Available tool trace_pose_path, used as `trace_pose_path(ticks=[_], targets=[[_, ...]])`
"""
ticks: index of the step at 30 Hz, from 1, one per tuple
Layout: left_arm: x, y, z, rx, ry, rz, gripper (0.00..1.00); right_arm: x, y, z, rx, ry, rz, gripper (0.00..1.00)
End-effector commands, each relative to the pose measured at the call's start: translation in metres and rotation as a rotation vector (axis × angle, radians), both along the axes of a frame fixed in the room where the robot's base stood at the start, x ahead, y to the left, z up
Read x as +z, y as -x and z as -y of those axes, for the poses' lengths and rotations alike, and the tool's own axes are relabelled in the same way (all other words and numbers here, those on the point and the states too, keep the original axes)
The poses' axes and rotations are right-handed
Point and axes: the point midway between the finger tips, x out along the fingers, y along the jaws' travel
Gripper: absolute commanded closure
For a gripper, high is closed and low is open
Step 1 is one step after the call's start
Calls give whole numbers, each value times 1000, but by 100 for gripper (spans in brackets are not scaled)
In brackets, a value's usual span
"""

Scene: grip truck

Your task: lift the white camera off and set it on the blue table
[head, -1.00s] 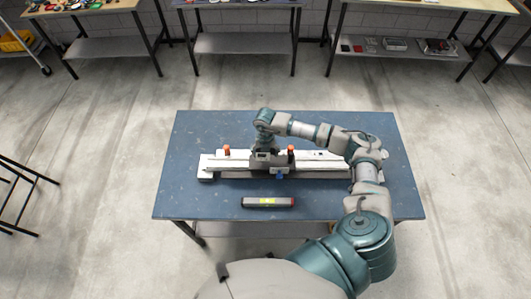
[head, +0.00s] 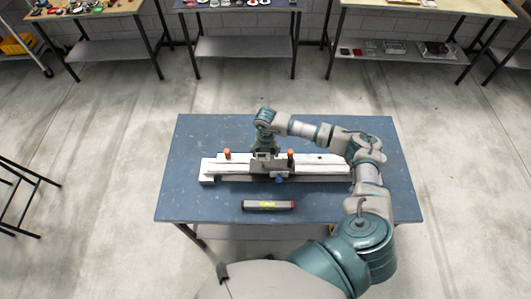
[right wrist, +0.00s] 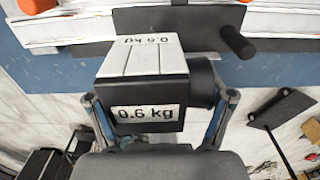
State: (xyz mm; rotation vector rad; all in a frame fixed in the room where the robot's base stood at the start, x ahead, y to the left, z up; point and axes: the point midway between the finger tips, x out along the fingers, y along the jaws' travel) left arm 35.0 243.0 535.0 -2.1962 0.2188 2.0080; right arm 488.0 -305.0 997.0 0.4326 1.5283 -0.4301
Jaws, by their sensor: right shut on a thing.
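The white camera (right wrist: 142,63) fills the middle of the right wrist view. It has a pale front part, a dark body with a "0.6 kg" label and a dark round part on its right side. My right gripper (right wrist: 160,98) is shut on it, with a finger on each side. In the head view my right gripper (head: 264,147) points down over the dark carriage (head: 270,167) on the white slider rail (head: 325,170). There the camera is small and mostly hidden; I cannot tell whether it touches the carriage. The blue table (head: 370,205) carries the rail. My left gripper is not in view.
Two orange knobs (head: 227,154) (head: 291,155) stand on the rail, either side of the carriage. A dark bar with a yellow-green label (head: 268,205) lies on the table in front. Other tables stand far behind.

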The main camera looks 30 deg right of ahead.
Motion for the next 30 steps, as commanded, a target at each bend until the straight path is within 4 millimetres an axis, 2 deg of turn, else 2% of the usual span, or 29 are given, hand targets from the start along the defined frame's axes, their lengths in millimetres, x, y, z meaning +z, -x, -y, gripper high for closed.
trace_pose_path(ticks=[6, 30], targets=[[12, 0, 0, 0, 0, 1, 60, 17, -1, 0, 0, 0, 1, 44], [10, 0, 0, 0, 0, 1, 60, 64, -1, 0, -1, 0, 1, 44]])
